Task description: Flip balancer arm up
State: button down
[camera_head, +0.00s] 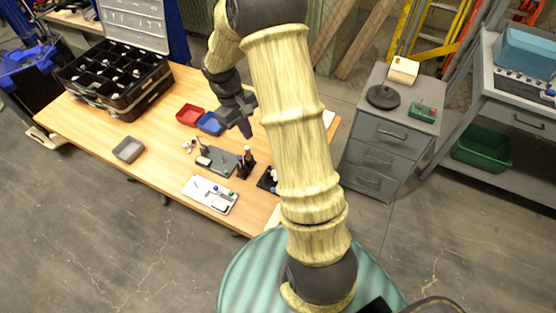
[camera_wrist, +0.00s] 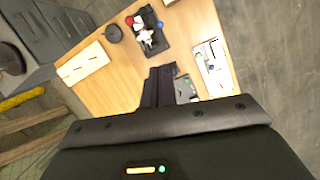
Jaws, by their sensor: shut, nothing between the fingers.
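A dark grey plate (camera_head: 222,161) with small upright parts lies on the wooden table; I take it for the balancer's base. A small black stand (camera_head: 245,164) with upright posts is at its right end. The balancer arm is too small to make out, and I cannot tell whether it is up or down. My gripper (camera_head: 246,131) is shut and empty, above the table behind the plate and apart from it. In the wrist view my gripper's dark fingers (camera_wrist: 160,82) are together and hide part of the grey plate (camera_wrist: 185,88).
A white tray (camera_head: 211,195) with small parts lies in front of the plate. Red (camera_head: 190,115) and blue (camera_head: 209,123) bins stand behind it, a grey bin (camera_head: 128,149) to the left. A black tray (camera_head: 267,180) is at the right. An open black case (camera_head: 118,80) fills the far left.

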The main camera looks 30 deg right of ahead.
jog(key=w+d+f+g+b, duration=0.1)
jog(key=w+d+f, duration=0.3)
jog(key=f, duration=0.2)
jog(key=shift+d+f+n+g+h, duration=0.3)
jog(key=shift+d+n+g, duration=0.05)
jog(key=shift+n+g, duration=0.05)
jog(key=shift+s+f, duration=0.1)
jog(key=p+x, duration=0.2)
jog(key=x, duration=0.7)
jog(key=shift+s+d+f, duration=0.1)
jog(key=shift+s+f, duration=0.1)
jog(key=s, duration=0.1)
jog(key=s+d+p, duration=0.1)
jog(key=s+p, duration=0.1)
jog(key=shift+d+r, duration=0.2)
jog(key=shift+r, duration=0.15)
jog(key=shift+s, duration=0.3)
jog(key=shift+d+f, duration=0.1)
jog(key=shift+f, duration=0.05)
